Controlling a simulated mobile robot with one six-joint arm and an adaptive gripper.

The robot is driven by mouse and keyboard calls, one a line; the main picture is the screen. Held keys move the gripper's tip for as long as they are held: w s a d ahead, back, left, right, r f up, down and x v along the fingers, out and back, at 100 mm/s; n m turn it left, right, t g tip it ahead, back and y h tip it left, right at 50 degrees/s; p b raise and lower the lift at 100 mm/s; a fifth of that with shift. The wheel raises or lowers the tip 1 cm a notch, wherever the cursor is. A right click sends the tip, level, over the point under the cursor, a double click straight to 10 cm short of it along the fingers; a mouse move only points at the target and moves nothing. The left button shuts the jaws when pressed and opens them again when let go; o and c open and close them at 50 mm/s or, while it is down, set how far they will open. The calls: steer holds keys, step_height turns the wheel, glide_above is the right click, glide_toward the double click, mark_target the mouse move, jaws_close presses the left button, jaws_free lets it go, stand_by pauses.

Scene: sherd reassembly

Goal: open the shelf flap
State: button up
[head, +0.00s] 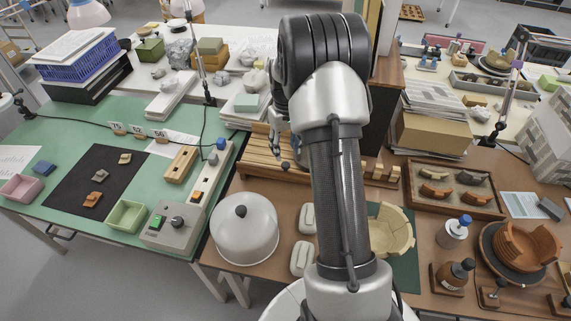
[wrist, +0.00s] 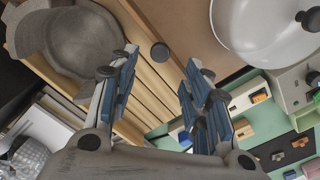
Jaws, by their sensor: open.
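I cannot make out the shelf flap for certain. A wooden slatted piece (head: 262,158) lies at the back of the brown table in the head view, partly hidden by my arm. Its slats (wrist: 148,88) also show between and beyond my fingers in the wrist view. A dark round knob (wrist: 160,53) appears against the slats there. My gripper (wrist: 158,75) is open, its two blue-padded fingers apart with nothing between them. In the head view my gripper is mostly hidden behind my arm. A tall dark wooden cabinet (head: 387,100) stands behind my arm.
A grey vessel (wrist: 72,45) stands by the slats. A white dome with a dark knob (head: 245,232) sits on the brown table. A control box (head: 172,226) is on the green table. A pale broken bowl (head: 392,232) and a sherd tray (head: 453,190) lie right of my arm.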

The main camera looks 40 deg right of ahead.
mark_target(286, 164)
step_height(286, 164, down, 7)
steer(key=shift+r+b, duration=0.1)
steer(key=shift+b, duration=0.7)
steer(key=shift+c, duration=0.5)
jaws_close()
